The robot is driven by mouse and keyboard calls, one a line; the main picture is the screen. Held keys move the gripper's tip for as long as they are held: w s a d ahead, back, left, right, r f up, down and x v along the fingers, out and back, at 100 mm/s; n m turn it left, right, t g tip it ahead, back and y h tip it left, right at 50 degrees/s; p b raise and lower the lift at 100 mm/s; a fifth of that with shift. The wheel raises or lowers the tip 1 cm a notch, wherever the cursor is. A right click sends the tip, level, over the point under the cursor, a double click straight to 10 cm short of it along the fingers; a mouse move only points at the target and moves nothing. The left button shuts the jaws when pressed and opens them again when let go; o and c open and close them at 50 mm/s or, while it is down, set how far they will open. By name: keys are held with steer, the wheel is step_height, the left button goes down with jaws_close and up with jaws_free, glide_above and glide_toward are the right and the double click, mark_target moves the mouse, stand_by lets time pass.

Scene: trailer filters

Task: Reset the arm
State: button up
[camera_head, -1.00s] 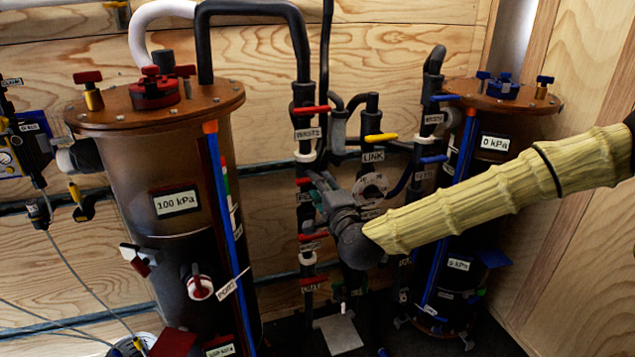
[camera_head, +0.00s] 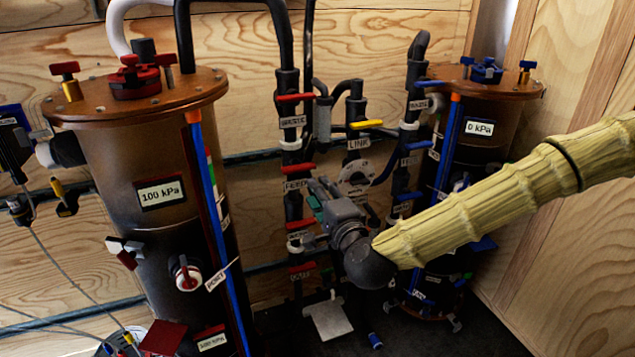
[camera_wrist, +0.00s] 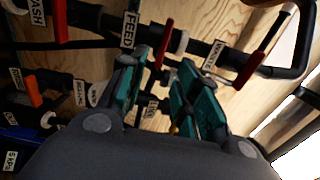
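My gripper (camera_head: 308,212) is at the end of my arm, which is in a yellow ribbed sleeve and reaches in from the right. In the head view it is in front of the central pipes, close to the red valve handles by the FEED label (camera_head: 297,185). In the wrist view its two teal-padded fingers (camera_wrist: 160,92) stand apart with a gap between them. Nothing shows held in that gap. A red valve handle (camera_wrist: 163,42) and pipes show beyond the fingertips. Whether a finger touches a pipe or handle cannot be told.
A large brown filter tank (camera_head: 120,230) marked 100 kPa stands at left. A darker tank (camera_head: 478,150) marked 0 kPa stands at right, behind my arm. Pipes with red, yellow and blue handles fill the middle. Plywood walls (camera_head: 575,200) close the back and right.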

steer(key=s+f+n+g+p, duration=0.25)
steer(key=s+f, duration=0.25)
steer(key=f, duration=0.4)
steer(key=s+f+n+g+p, duration=0.1)
steer(key=s+f+n+g, duration=0.25)
steer(key=s+f, duration=0.45)
steer(key=s+f+n+g+p, duration=0.1)
steer(key=s+f+n+g, duration=0.15)
steer(key=f, duration=0.85)
steer(key=s+d+f+n+g+h+p, duration=0.2)
steer(key=s+d+f+g, duration=0.2)
steer(key=s+d, duration=0.5)
steer(key=s+d+f+n+g+h+p, duration=0.2)
steer(key=s+d+f, duration=0.6)
steer(key=s, duration=0.8)
steer(key=d+n+g+h, duration=0.1)
steer(key=g, duration=0.1)
steer(key=shift+n+g+h, duration=0.3)
steer(key=shift+n+g, duration=0.05)
steer(key=shift+o, duration=0.4)
steer(key=shift+f, duration=0.1)
